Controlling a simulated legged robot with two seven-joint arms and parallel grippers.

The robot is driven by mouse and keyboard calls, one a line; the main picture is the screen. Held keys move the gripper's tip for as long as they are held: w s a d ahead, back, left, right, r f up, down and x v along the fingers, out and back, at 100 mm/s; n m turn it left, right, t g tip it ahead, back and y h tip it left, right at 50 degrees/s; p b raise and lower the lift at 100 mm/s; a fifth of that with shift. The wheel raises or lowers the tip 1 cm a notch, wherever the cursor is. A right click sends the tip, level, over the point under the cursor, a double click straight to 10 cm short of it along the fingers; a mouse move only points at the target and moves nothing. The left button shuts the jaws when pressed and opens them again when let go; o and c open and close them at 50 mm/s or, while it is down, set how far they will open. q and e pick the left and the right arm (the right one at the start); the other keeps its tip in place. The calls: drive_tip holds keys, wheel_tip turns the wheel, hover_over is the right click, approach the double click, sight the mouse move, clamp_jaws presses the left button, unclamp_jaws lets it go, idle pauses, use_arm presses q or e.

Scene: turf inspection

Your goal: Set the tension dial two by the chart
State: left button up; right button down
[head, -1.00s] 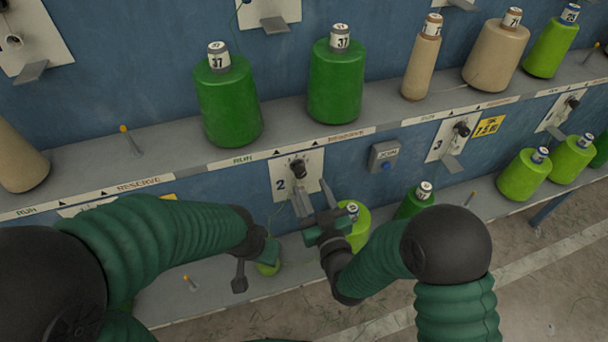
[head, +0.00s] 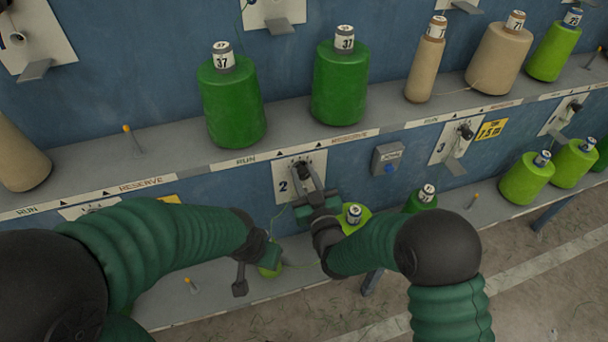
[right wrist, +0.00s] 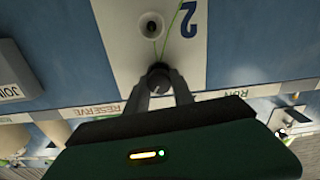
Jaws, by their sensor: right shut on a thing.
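The tension dial two is a dark knob (head: 301,168) on a white plate marked 2 (head: 284,170), on the blue front under the upper shelf. My right gripper (head: 309,181) is at the dial from below, its two grey fingers shut on the knob. In the right wrist view the knob (right wrist: 159,74) sits between the fingertips, and the plate with its 2 (right wrist: 188,20) appears upside down. The fingers hide part of the dial, and I cannot read its setting. My left gripper (head: 255,270) hangs left of the plate near the lower shelf, apart from the dial; its jaws are unclear.
A yellow card (head: 491,129) hangs right of dial three (head: 465,132); its print is too small to read surely. A grey JOIN box (head: 386,159) is right of plate two. Dark green cones (head: 231,105) stand above; a light green cone (head: 355,219) stands close to my right gripper.

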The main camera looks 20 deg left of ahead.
drive_tip(key=shift+m, duration=0.3)
drive_tip(key=m+b, duration=0.1)
drive_tip(key=m, duration=0.3)
drive_tip(key=shift+w+d, duration=0.1)
drive_tip(key=shift+m, duration=1.6)
drive_tip(key=shift+r, duration=0.1)
drive_tip(key=shift+w, duration=0.1)
drive_tip(key=c, duration=1.5)
unclamp_jaws()
drive_tip(key=o, duration=0.4)
